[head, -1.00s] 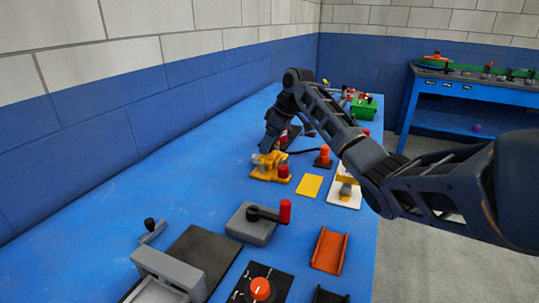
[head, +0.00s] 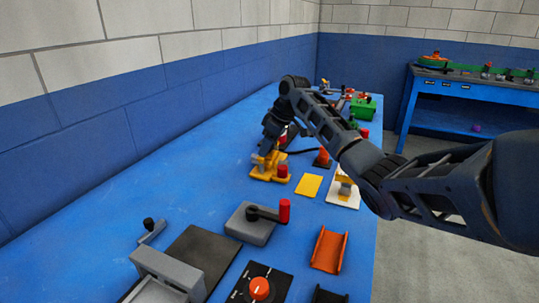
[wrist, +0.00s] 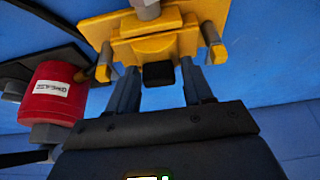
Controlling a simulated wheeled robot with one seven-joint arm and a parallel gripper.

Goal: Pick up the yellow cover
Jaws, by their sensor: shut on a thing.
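A yellow stepped piece, seemingly the yellow cover (wrist: 152,47), fills the upper middle of the wrist view. My gripper (wrist: 158,72) reaches it with one dark finger on each side and is shut on it; the contact itself is partly hidden. In the head view the yellow assembly (head: 268,175) stands on the blue table under my gripper (head: 267,156). I cannot tell whether the cover is lifted clear of its base. A grey bolt (wrist: 147,8) stands just beyond it.
A red labelled cylinder (wrist: 60,92) is close to my left finger. A flat yellow square (head: 309,186) lies nearby, with a white plate (head: 343,199) to its right. A grey block with a red-handled lever (head: 250,225) stands nearer. The table's left side is clear.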

